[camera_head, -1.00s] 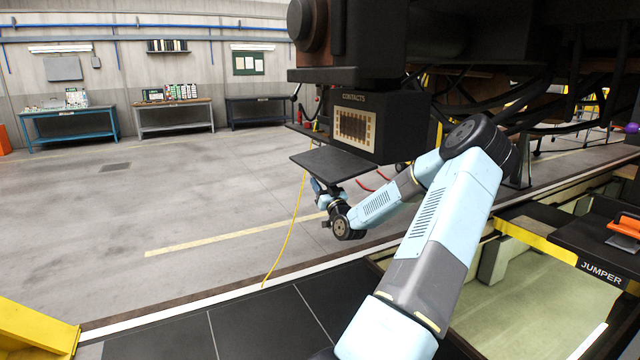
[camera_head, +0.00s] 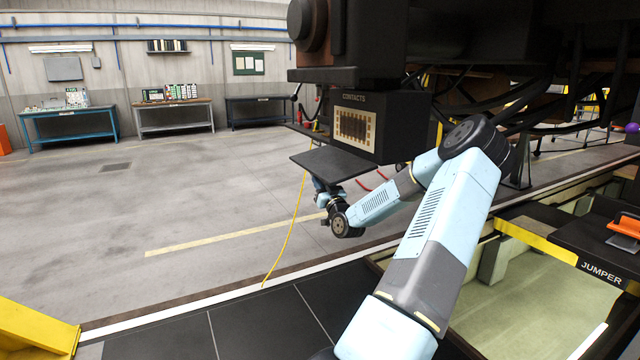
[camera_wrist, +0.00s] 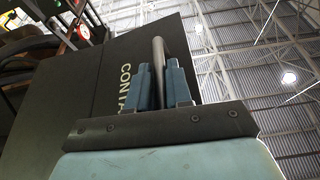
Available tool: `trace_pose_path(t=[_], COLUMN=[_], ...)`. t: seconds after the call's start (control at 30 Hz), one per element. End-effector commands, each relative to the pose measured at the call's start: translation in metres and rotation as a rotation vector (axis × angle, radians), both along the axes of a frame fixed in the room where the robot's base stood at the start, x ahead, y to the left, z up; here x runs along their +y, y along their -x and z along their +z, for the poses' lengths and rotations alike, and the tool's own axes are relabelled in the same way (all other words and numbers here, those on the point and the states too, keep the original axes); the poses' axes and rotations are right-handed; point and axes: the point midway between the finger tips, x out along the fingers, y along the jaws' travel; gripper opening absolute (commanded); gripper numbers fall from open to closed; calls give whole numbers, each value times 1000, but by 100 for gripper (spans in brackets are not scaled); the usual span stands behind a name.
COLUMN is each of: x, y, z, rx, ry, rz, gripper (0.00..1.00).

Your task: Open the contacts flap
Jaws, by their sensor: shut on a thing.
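The contacts box (camera_head: 407,125) hangs under the railcar, with its framed contact panel (camera_head: 356,130) uncovered and facing left. The dark flap (camera_head: 335,163) is swung down and stands out nearly level below the panel. My gripper (camera_head: 325,188) is under the flap's outer part, and the flap hides some of it. In the wrist view my gripper (camera_wrist: 161,88) has its two blue fingers shut on a grey bar handle (camera_wrist: 160,58). The handle stands in front of a dark face with part of the word CONTACTS; the lettering is partly covered by a finger.
The dark railcar underside (camera_head: 500,45) with hanging cables is above and right of my arm. A yellow hose (camera_head: 290,235) hangs to the floor. A black JUMPER box (camera_head: 600,255) stands at right. Open floor lies to the left, with workbenches (camera_head: 175,115) far back.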

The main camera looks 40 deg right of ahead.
Motion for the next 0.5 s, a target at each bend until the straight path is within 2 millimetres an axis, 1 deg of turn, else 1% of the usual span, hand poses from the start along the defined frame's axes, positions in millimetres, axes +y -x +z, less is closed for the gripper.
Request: trace_pose_path(t=[0.33, 0.5], x=[1, 10], y=[0, -3], z=[2, 19], rx=[-3, -29], ry=[-11, -113], rz=[1, 1], gripper=[0, 0])
